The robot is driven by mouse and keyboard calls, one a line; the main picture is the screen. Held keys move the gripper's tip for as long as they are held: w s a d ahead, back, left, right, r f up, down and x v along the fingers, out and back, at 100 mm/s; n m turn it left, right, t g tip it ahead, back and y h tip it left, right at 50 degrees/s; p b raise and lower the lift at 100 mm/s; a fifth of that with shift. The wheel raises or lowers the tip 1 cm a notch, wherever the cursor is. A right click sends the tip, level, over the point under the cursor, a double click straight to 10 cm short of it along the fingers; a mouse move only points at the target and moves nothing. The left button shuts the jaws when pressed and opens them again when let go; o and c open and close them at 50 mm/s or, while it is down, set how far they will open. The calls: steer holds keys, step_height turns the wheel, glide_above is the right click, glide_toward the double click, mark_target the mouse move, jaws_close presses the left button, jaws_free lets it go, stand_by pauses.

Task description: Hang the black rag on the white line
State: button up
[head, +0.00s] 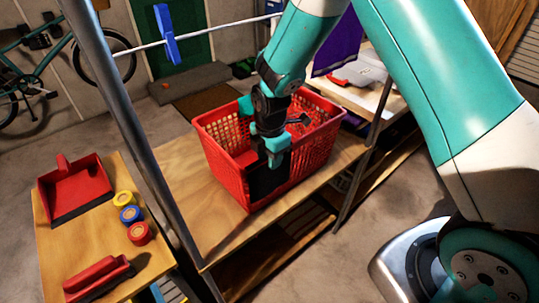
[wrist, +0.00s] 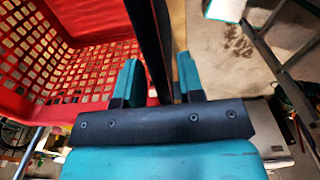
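The black rag (head: 266,184) hangs down the outside of the front wall of a red basket (head: 222,160). In the wrist view the rag (wrist: 152,40) is a dark band running between the fingers. My gripper (head: 272,155) is over that wall, pointing down, with its fingers on either side of the rag. In the wrist view my gripper (wrist: 162,82) has its fingers apart, with a narrow gap beside the right finger. The white line (head: 215,30) runs across the back, above the basket. The rag's upper part is partly hidden by my gripper.
A metal post (head: 130,110) stands left of the basket. A wooden table (head: 85,215) holds a red dustpan (head: 76,188), tape rolls (head: 129,215) and a brush (head: 98,277). The basket stands on a wooden bench (head: 215,235).

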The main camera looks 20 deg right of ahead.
jaws_close()
steer(key=shift+r, duration=0.15)
steer(key=shift+r+p, duration=3.25)
steer(key=shift+r, duration=0.85)
steer(key=shift+f, duration=0.1)
